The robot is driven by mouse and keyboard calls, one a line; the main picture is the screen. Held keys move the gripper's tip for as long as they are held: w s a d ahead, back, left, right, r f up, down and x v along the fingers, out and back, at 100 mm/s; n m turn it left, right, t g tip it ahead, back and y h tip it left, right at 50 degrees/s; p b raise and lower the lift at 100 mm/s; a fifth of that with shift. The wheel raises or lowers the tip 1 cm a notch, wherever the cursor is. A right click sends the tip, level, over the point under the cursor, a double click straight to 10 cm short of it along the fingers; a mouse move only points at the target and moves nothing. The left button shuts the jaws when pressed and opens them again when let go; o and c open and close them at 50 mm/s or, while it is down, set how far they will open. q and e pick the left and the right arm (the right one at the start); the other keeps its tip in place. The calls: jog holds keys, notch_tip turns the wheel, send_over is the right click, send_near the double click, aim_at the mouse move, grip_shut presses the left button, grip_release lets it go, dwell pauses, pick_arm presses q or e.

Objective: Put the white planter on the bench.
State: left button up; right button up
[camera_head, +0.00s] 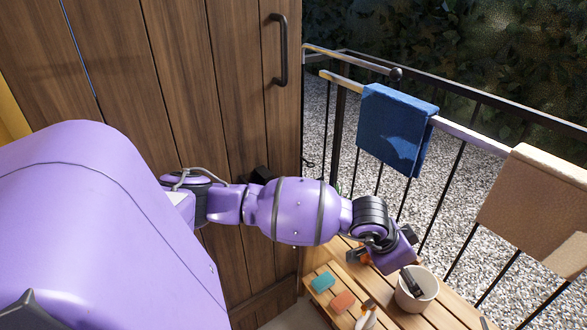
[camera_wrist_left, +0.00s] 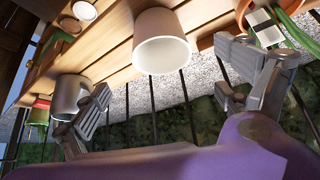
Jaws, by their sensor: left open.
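The white planter (camera_head: 424,294) stands upright on the wooden bench (camera_head: 442,318), below the railing. My left arm reaches in from the left, and its left gripper (camera_head: 408,268) is right at the planter, with a dark finger overlapping its mouth in the head view. In the left wrist view the white planter (camera_wrist_left: 162,42) is on the bench slats (camera_wrist_left: 112,62), between and beyond the fingers of my open left gripper (camera_wrist_left: 163,90). Both fingers look apart from it and hold nothing. My right gripper is not in view.
A grey pot (camera_wrist_left: 70,95) and a green-handled item (camera_wrist_left: 290,25) flank the planter in the wrist view. The railing carries a blue towel (camera_head: 395,125) and a tan cloth (camera_head: 535,200). The wooden wardrobe (camera_head: 180,90) stands at left.

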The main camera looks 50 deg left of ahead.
pick_arm(q)
jog(key=s+d+f+n+h, duration=0.2)
jog(key=s+d+n+h, duration=0.8)
jog(key=s+d+n, duration=1.05)
jog(key=s+a+f+m+t+y, duration=0.25)
jog(key=a+m, duration=0.25)
jog(key=m, duration=0.7)
jog(key=s+a+f+m+t+y, duration=0.15)
jog(key=a+m+y, duration=0.25)
jog(key=m, duration=0.8)
jog(key=s+a+f+m+t+y, duration=0.25)
jog(key=a+m, duration=0.25)
jog(key=m, duration=0.6)
jog(key=s+a+f+n+g+y, duration=0.1)
jog(key=s+a+f+n+g, duration=0.1)
jog(key=s+f+n, duration=0.3)
jog(key=s+a+f+n+g+y, duration=0.2)
jog(key=s+f+n+g, duration=0.2)
jog(key=s+n, duration=0.9)
jog(key=shift+s+f+n, duration=0.35)
jog(key=shift+s+n, duration=0.05)
jog(key=shift+n, duration=0.05)
jog(key=shift+w, duration=0.1)
